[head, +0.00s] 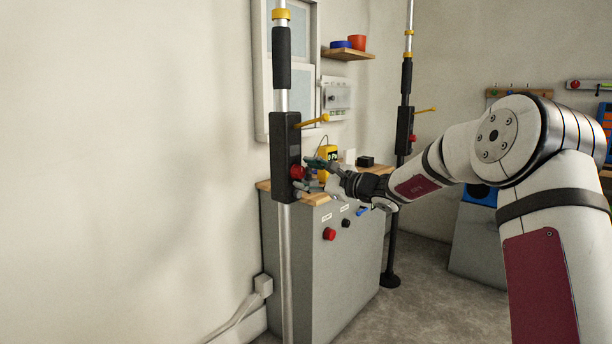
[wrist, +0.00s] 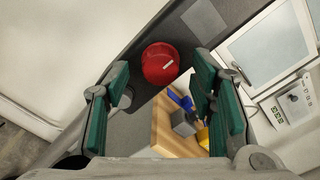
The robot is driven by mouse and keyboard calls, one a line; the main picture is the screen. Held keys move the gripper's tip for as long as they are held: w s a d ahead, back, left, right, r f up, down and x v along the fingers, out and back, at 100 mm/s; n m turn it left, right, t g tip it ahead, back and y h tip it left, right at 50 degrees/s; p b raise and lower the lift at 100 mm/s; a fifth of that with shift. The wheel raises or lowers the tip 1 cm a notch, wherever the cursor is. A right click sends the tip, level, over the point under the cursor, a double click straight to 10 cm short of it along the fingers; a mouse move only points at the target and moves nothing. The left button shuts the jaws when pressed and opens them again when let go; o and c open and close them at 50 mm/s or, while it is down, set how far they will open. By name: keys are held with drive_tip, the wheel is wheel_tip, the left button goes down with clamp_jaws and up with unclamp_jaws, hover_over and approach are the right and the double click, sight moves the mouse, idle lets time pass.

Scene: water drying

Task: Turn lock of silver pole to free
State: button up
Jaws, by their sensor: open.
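The silver pole (head: 286,255) stands upright left of centre in the head view, with a black box (head: 284,145) on it. A red knob (head: 297,172) sits low on the box; I take it to be the lock. In the wrist view the red knob (wrist: 160,64) has a small white mark and lies ahead, between and beyond the fingertips. My gripper (head: 318,172) is open and empty just right of the knob in the head view. Its green-padded fingers (wrist: 163,95) show on both sides in the wrist view. I cannot tell whether they touch anything.
A yellow lever (head: 312,121) sticks out of the box above my gripper. A grey cabinet (head: 325,270) with a wooden top stands behind the pole. A second, dark pole (head: 404,125) with its own box stands further right. Open floor lies right of the cabinet.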

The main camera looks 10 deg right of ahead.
drive_tip(key=v, duration=1.1)
